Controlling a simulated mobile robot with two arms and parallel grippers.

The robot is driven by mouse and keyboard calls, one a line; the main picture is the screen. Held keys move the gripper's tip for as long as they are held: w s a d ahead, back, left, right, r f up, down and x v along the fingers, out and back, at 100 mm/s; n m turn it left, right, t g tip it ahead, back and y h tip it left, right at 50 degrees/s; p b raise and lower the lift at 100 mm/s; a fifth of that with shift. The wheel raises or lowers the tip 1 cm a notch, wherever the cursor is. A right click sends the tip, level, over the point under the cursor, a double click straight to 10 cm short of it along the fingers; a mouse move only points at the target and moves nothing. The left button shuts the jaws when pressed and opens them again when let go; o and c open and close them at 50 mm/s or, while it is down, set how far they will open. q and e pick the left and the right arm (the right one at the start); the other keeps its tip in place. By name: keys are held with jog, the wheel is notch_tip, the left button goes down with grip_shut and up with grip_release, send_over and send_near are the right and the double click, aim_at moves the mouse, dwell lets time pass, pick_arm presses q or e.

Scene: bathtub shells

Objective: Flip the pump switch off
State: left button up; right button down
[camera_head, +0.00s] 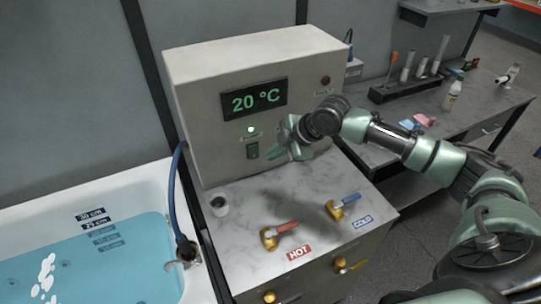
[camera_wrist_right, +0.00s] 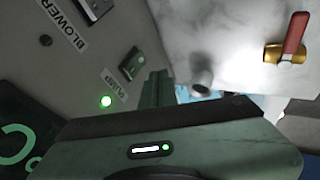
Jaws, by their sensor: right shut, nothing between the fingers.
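The pump switch (camera_head: 252,151) sits low on the front of the pale control box (camera_head: 195,120), under a lit green lamp (camera_head: 250,129). The right wrist view shows the switch (camera_wrist_right: 132,63) beside its PUMP label (camera_wrist_right: 115,82), and the lamp (camera_wrist_right: 106,101) glowing green. My right gripper (camera_head: 274,154) is shut and empty, just right of the switch in the head view. In the right wrist view its fingertips (camera_wrist_right: 157,80) are close to the switch; I cannot tell whether they touch it. My left gripper is not in view.
A BLOWER label (camera_wrist_right: 68,27) and an unlit lamp (camera_head: 326,80) mark another control to the right. Below are a small grey cup (camera_head: 219,206), a red HOT lever (camera_head: 285,228) and a blue COLD lever (camera_head: 345,202). A water-filled bathtub (camera_head: 130,182) stands left.

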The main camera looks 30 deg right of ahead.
pick_arm(q)
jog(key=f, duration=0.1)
jog(key=b, duration=0.1)
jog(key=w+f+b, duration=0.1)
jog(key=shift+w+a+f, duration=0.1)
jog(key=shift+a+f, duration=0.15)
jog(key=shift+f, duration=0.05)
pick_arm(e)
jog(key=w+v, duration=0.1)
jog(key=v, duration=0.5)
jog(key=shift+r, duration=0.35)
jog(key=shift+s, duration=0.1)
